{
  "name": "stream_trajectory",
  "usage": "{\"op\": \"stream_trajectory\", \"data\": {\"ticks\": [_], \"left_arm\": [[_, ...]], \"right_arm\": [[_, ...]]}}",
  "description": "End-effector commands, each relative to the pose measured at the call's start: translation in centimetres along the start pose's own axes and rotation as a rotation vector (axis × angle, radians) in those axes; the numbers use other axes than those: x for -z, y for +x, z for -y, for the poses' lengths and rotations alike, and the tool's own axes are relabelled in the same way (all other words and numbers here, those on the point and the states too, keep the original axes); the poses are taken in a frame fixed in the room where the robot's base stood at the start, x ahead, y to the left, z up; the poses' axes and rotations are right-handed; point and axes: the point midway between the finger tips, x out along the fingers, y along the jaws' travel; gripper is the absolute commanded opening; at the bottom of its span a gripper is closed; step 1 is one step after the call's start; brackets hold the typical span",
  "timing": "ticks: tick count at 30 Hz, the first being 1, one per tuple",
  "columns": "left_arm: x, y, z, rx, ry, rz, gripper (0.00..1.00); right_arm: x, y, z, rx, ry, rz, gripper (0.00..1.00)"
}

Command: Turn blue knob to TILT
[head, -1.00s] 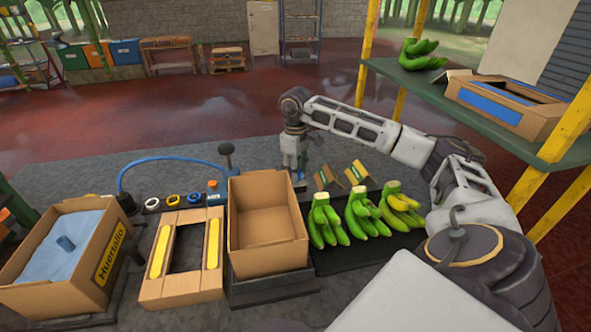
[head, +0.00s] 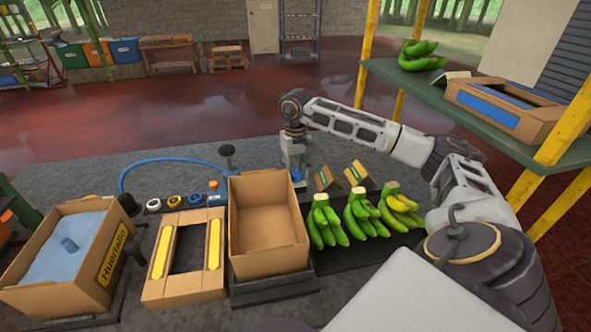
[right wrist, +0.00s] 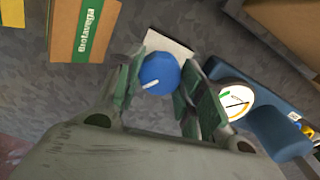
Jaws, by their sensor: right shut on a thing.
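The blue knob (right wrist: 159,72) is round, with a white mark that points to the lower left in the right wrist view. In the head view a bit of the blue knob (head: 297,175) shows under my right gripper (head: 297,168). In the right wrist view the green-padded fingers of my right gripper (right wrist: 158,88) stand on both sides of the knob and are shut on it. A pale plate (right wrist: 168,43) shows behind the knob; no TILT lettering can be read. My left gripper is not in view.
A dial gauge (right wrist: 236,101) on a blue housing sits beside the right finger. An open cardboard box (head: 262,215) stands left of the gripper. Small cartons (head: 357,172) and green bananas (head: 357,215) lie to the right. A blue hose (head: 160,160) arcs at the left.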

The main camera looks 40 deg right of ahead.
Motion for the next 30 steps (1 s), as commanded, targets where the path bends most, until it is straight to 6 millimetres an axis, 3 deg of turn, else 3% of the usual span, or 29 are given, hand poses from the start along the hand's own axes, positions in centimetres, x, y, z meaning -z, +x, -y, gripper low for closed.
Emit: {"op": "stream_trajectory", "data": {"ticks": [23, 30], "left_arm": [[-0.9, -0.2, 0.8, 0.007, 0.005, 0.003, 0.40], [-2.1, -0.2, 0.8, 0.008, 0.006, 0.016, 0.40]], "right_arm": [[0.1, -0.1, -0.1, 0.000, 0.614, -0.002, 0.15], [0.1, -0.1, -0.1, 0.000, 0.792, -0.002, 0.15]]}}
